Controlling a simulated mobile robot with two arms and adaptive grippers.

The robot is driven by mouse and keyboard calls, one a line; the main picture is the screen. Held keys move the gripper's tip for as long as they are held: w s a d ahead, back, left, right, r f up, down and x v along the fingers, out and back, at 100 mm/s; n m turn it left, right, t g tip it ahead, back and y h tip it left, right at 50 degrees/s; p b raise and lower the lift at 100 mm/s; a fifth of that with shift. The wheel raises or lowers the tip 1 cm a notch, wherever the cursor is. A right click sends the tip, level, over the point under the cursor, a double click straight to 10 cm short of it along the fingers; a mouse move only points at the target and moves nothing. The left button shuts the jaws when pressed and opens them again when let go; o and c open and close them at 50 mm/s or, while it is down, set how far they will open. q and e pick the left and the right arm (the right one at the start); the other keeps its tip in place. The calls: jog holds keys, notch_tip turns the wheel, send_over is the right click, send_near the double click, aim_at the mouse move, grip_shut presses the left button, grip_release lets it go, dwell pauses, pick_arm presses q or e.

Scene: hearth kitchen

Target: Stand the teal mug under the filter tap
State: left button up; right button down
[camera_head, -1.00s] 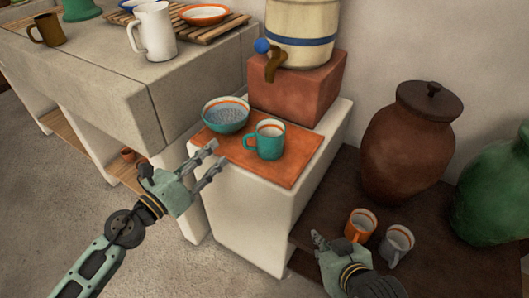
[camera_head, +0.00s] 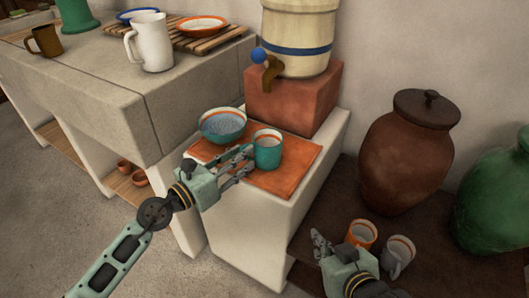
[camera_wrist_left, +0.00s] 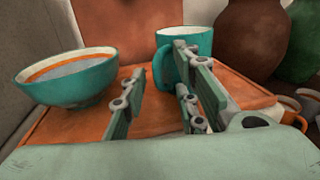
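The teal mug (camera_head: 267,152) stands upright on an orange mat (camera_head: 292,171) on the white ledge, to the right of the teal bowl. It also shows in the left wrist view (camera_wrist_left: 183,57), with its handle toward the left. The filter tap (camera_head: 272,69) with a blue knob is on the cream filter vessel (camera_head: 299,38), above and behind the mug. My left gripper (camera_head: 246,164) is open, its fingers at the near left of the mug. Whether a finger touches the mug cannot be told. My right gripper (camera_head: 322,245) is low at the front right; its finger opening is unclear.
The teal bowl (camera_head: 223,126) sits close to the left of the mug. A terracotta block (camera_head: 294,98) bears the filter vessel. An orange mug (camera_head: 361,234) and a grey mug (camera_head: 398,255) stand beside my right gripper. A brown jar (camera_head: 407,155) is behind them.

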pick_arm(q)
grip_shut()
dwell(0.3)
jog(key=shift+r, duration=0.1)
